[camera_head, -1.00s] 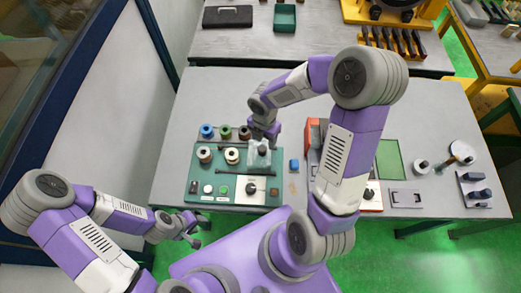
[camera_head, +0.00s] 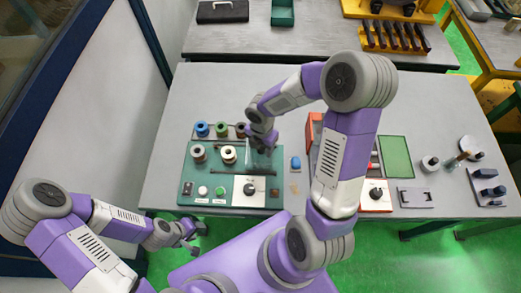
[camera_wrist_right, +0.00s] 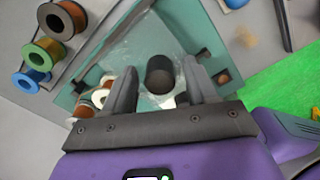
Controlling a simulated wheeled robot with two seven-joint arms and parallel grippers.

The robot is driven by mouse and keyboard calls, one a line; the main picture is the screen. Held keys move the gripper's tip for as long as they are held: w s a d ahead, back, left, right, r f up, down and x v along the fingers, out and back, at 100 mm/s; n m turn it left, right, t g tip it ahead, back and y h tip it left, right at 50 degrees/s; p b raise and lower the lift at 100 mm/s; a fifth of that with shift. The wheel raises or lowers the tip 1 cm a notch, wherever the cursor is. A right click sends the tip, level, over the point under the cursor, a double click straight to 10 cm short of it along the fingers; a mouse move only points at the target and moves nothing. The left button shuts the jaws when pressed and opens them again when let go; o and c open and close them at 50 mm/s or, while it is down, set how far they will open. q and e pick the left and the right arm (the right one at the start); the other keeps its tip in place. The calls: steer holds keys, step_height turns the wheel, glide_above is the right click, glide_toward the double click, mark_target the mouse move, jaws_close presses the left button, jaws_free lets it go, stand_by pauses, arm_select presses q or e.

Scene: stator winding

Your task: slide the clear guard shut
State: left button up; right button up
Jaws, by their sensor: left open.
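The clear guard (camera_head: 262,158) is a see-through panel on the right half of the green winding station (camera_head: 188,177). In the right wrist view the guard (camera_wrist_right: 150,42) shows as a faint clear sheet with a dark round knob (camera_wrist_right: 160,76). My right gripper (camera_head: 262,146) is over the guard, with its fingers (camera_wrist_right: 160,80) on either side of the knob. A small gap shows between each finger and the knob, so it looks open around it. My left gripper (camera_head: 190,240) is open and empty, in front of the table's near left edge.
Blue, green and brown spools (camera_head: 222,129) stand behind the station, and two pale-flanged spools (camera_head: 198,153) stand on it. A small blue part (camera_head: 295,162) lies to its right. The table left of the station is clear.

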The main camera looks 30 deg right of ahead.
steer(key=c, duration=0.7)
steer(key=shift+w+a+b, duration=0.15)
steer(key=shift+w+a, duration=0.75)
steer(key=shift+a, duration=0.6)
steer(key=shift+w+a+b, duration=0.15)
steer(key=shift+w+a, duration=0.8)
steer(key=shift+a, duration=0.55)
steer(key=shift+w+a+b, duration=0.15)
steer(key=shift+w+a, duration=0.75)
steer(key=shift+a, duration=0.6)
steer(key=o, duration=0.8)
steer(key=shift+c, duration=0.2)
steer(key=shift+d, duration=0.1)
step_height(320, 180, up, 6)
steer(key=p, duration=0.5)
